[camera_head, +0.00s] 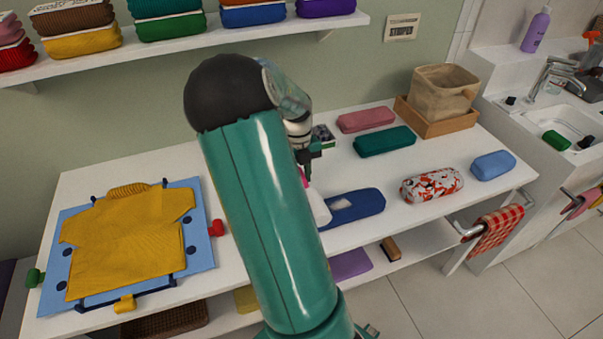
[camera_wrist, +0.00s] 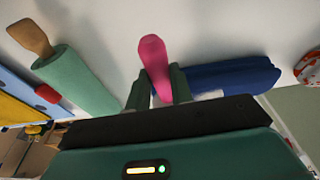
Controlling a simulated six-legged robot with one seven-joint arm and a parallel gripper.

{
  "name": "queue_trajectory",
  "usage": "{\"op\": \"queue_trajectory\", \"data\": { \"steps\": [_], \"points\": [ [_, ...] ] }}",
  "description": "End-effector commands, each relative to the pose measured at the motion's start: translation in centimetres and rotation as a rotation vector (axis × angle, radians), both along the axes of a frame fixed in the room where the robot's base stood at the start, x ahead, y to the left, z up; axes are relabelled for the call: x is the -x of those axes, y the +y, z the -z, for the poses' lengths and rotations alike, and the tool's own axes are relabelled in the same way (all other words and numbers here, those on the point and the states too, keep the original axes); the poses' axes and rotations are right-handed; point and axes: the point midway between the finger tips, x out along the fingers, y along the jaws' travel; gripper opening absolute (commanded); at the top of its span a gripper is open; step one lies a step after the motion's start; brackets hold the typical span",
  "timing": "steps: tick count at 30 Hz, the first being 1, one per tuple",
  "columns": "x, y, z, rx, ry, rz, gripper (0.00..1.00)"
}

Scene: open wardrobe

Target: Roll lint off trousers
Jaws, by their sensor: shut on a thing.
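My gripper (camera_head: 308,160) is shut on the pink handle of a lint roller, and its two green fingers (camera_wrist: 159,88) are on either side of the pink handle (camera_wrist: 153,55). A white roller part (camera_head: 317,205) shows beside my arm, at the left end of a dark blue folded garment (camera_head: 371,200). This garment, perhaps the trousers, lies on the white worktop with a paler patch on top. It also shows in the wrist view (camera_wrist: 230,75), just right of the fingers. I cannot tell whether the roller touches it; my arm hides part of this area.
A folding board (camera_head: 205,250) with a yellow garment (camera_head: 125,240) lies at left. Pink (camera_head: 366,119), green (camera_head: 384,141), red-white (camera_head: 432,185) and blue (camera_head: 493,165) folded items lie at right, near a wooden tray (camera_head: 440,125). A green roll with wooden end (camera_wrist: 75,82) shows in the wrist view.

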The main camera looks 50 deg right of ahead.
Motion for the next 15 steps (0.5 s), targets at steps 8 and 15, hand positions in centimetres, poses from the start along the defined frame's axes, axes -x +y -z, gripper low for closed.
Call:
{"op": "queue_trajectory", "data": {
  "steps": [8,15],
  "points": [
    [0.4,-0.7,-0.1,0.0,0.0,0.001,0.0],
    [1.1,-1.9,-0.2,-0.001,0.0,0.001,0.0]
  ]
}}
